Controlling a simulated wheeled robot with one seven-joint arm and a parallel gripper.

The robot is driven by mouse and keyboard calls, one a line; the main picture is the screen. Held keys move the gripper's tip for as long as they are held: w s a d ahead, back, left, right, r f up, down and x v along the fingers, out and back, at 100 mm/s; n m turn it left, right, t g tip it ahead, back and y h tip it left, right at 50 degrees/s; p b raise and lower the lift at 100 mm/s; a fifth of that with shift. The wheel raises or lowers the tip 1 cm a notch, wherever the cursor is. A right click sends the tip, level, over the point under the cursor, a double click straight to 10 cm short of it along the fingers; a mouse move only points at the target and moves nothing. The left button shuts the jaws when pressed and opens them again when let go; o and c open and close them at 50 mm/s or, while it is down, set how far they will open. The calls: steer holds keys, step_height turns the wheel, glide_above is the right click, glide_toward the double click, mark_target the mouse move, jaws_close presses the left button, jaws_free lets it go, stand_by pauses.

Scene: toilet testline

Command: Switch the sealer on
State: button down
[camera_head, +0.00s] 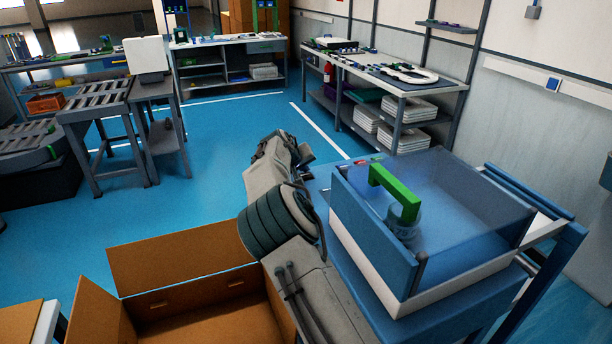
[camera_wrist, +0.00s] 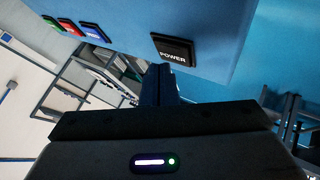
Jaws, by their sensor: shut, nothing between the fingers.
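The sealer (camera_head: 370,262) is a blue and white box with a see-through blue cover and a green handle (camera_head: 396,188), at the right in the head view. In the wrist view its blue panel (camera_wrist: 210,22) fills the top. A black button marked POWER (camera_wrist: 173,48) sits on that panel. My gripper (camera_wrist: 160,70) is shut and empty, its fingertips just below the POWER button in the picture; I cannot tell if they touch it. In the head view my own arm mostly hides the gripper.
Green, red and blue buttons (camera_wrist: 70,26) sit left of POWER in the wrist view. An open cardboard box (camera_head: 185,262) stands left of the sealer in the head view. A loaded workbench (camera_head: 392,88) stands behind. Blue floor (camera_head: 215,165) is clear left of my arm.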

mark_target(304, 177)
stand_by(0.5)
steer(key=shift+f+b, duration=0.45)
steer(key=shift+f, duration=0.1)
stand_by(0.4)
steer(key=shift+r, duration=0.55)
steer(key=shift+r+p, duration=1.85)
steer(key=shift+r, duration=1.15)
